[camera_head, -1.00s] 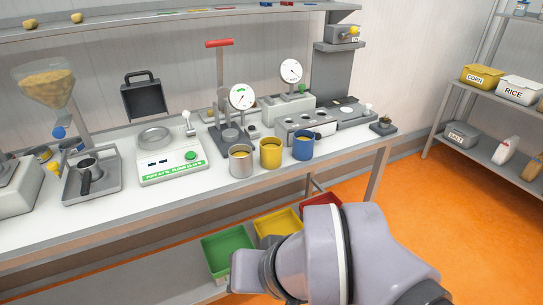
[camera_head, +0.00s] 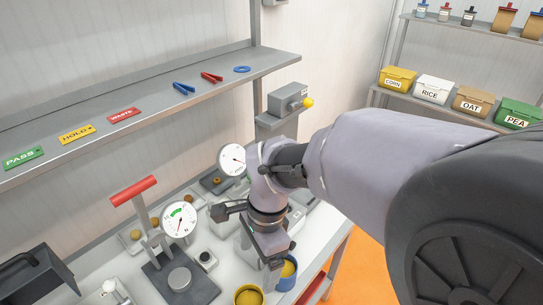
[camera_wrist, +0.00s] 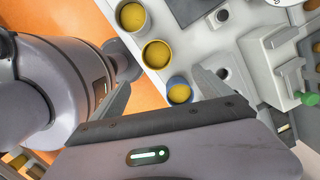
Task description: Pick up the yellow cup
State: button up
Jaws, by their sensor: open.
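The yellow cup (camera_wrist: 145,60) stands on the bench in the wrist view, between a grey metal cup (camera_wrist: 144,28) and a blue cup (camera_wrist: 171,84); all three hold yellow contents. In the head view the yellow cup (camera_head: 248,302) is cut by the bottom edge, with the blue cup (camera_head: 288,281) right of it. My gripper (camera_wrist: 162,80) is open and empty above the bench, fingers apart. In the wrist view the yellow cup appears just beyond the fingertips and the blue cup between the fingers. In the head view my gripper (camera_head: 272,262) hangs beside the blue cup, its fingertips unclear.
A press with a red handle (camera_head: 134,190) and dial gauges (camera_head: 179,220) stand behind and left of the cups. A wall shelf (camera_head: 130,125) with tags runs above the bench. A grey box with a yellow knob (camera_head: 288,99) is near my arm. Bins stand on a right rack (camera_head: 420,107).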

jog(key=b, duration=0.4)
send_over(250, 302)
jog(key=s+d, duration=0.2)
notch_tip(250, 302, down, 12)
jog(key=f+b, duration=0.1)
jog(key=a+f+b, duration=0.1)
jog(key=f, duration=0.1)
jog(key=f+b, duration=0.1)
jog(key=shift+s+a+f, duration=0.2)
jog(key=shift+a+f, duration=0.15)
jog(key=shift+r, duration=0.2)
jog(key=shift+c, duration=0.2)
jog(key=c, duration=1.6)
